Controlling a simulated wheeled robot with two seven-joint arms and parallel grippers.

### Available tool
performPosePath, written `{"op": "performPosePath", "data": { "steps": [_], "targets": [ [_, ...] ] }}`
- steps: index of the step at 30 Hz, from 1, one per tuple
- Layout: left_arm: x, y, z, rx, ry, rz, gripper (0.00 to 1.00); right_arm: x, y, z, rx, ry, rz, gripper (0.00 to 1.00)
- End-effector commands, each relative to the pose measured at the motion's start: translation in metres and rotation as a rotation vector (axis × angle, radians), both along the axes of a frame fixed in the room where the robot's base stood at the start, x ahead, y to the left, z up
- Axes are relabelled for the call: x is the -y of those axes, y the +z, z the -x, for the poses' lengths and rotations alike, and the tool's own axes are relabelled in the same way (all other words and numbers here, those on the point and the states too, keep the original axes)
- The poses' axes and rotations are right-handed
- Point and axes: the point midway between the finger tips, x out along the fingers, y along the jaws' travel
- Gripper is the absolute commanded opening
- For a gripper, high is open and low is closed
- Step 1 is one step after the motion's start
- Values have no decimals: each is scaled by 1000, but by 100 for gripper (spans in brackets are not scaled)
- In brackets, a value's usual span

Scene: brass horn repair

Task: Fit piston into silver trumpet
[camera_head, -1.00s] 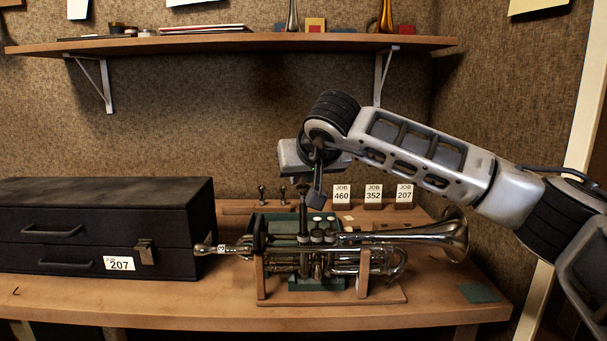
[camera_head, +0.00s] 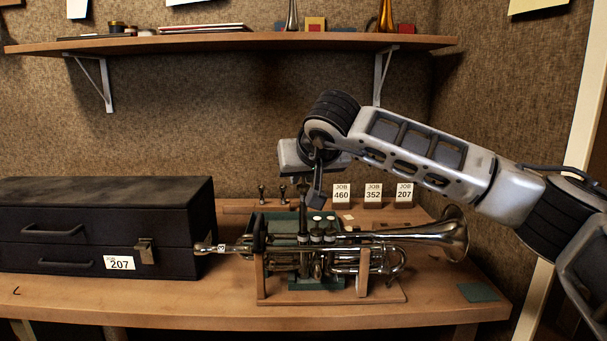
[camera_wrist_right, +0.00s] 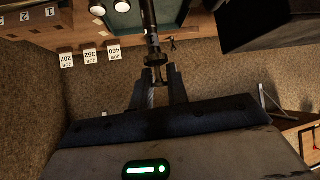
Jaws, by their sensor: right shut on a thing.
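The silver trumpet (camera_head: 425,235) lies level in a wooden stand (camera_head: 362,275), its bell to the right. Two pale valve caps (camera_head: 317,218) stand on its casings; they also show at the top of the wrist view (camera_wrist_right: 122,6). My right gripper (camera_head: 305,190) points down above the leftmost valve and is shut on a slim dark piston (camera_head: 303,213). In the wrist view the fingers (camera_wrist_right: 158,82) close on the stem of the piston (camera_wrist_right: 150,30). The piston looks upright, in line with the left casing. How far its lower end sits inside is unclear. My left gripper is out of view.
A black case (camera_head: 100,225) tagged 207 stands on the left. Job cards 460, 352 and 207 (camera_head: 373,194) stand behind the trumpet. Two small upright pieces (camera_head: 282,193) stand behind the stand. A shelf (camera_head: 230,43) hangs above. The bench front is mostly clear.

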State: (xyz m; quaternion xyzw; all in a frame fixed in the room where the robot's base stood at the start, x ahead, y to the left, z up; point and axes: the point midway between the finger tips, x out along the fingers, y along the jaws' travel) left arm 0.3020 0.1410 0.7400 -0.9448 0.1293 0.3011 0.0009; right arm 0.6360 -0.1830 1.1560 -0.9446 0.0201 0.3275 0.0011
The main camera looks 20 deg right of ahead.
Motion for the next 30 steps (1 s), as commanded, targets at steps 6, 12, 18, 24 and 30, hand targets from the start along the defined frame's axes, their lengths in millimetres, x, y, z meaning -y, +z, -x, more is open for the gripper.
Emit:
{"op": "performPosePath", "data": {
  "steps": [6, 12, 18, 24, 30],
  "targets": [
    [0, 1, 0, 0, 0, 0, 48, 0, 1, 0, 1, 0, 0, 0],
    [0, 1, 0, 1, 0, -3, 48, 0, 1, 0, 1, 0, 0, 0],
    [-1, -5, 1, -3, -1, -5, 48, 0, -5, 0, 1, 0, 0, 0],
    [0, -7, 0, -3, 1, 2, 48, 0, -10, 0, 1, 0, 0, 0],
    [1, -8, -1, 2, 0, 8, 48, 0, -15, 0, 1, 0, 0, 0]
  ]
}}
